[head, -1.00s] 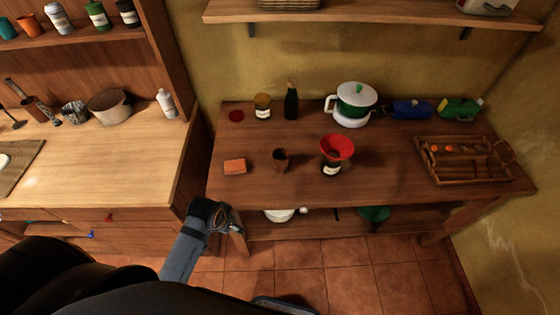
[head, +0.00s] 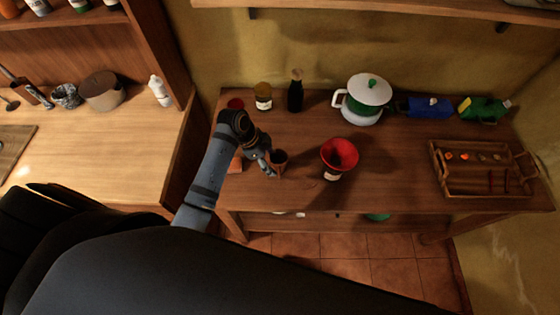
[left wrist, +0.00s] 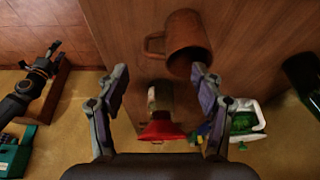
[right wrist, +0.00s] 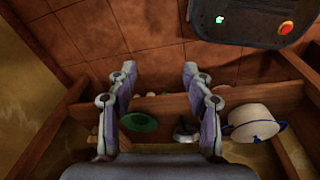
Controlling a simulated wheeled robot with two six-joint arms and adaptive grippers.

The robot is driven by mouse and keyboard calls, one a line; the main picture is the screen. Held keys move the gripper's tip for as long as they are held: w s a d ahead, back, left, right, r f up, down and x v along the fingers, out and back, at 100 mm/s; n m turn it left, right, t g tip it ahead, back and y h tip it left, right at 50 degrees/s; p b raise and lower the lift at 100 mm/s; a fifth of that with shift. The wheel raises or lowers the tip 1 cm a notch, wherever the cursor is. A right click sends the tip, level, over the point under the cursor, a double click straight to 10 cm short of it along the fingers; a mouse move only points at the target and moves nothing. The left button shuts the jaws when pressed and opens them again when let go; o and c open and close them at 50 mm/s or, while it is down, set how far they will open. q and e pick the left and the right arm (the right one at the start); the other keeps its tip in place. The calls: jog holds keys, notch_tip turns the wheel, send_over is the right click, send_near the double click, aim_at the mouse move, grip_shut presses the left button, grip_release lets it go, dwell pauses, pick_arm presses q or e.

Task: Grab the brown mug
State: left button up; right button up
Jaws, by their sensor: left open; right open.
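The brown mug (head: 280,157) stands on the wooden table, just right of my left gripper (head: 267,161). In the left wrist view the mug (left wrist: 188,42) is ahead of the fingers, and its handle points left. My left gripper (left wrist: 160,77) is open and empty there. My right gripper (right wrist: 156,80) is open and empty, facing the low shelf and floor in the right wrist view. It does not show in the head view.
A jar with a red funnel (head: 339,154) stands right of the mug. An orange block (head: 236,165) is partly behind my left arm. A dark bottle (head: 296,90), white pot (head: 366,98) and wooden tray (head: 440,183) stand farther off. A white pot (right wrist: 253,122) sits on the low shelf.

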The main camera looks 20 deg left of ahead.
aim_at(279, 172)
jog(key=s, duration=0.5)
pick_arm(q)
jog(key=x, duration=0.3)
jog(key=p+x, duration=0.1)
jog(key=shift+w+f, duration=0.15)
jog(key=shift+w, duration=0.15)
jog(key=f+p, duration=0.1)
jog(key=f, duration=0.1)
jog(key=shift+s+d+f+p, duration=0.25)
jog(key=shift+d+p, duration=0.05)
jog(key=shift+d, duration=0.1)
jog(key=shift+x, duration=1)
jog(key=c, duration=0.8)
grip_shut()
pick_arm(e)
jog(key=w+r, duration=0.2)
jog(key=w, duration=0.2)
jog(key=shift+w+a+r, duration=0.15)
jog(key=shift+r, duration=0.25)
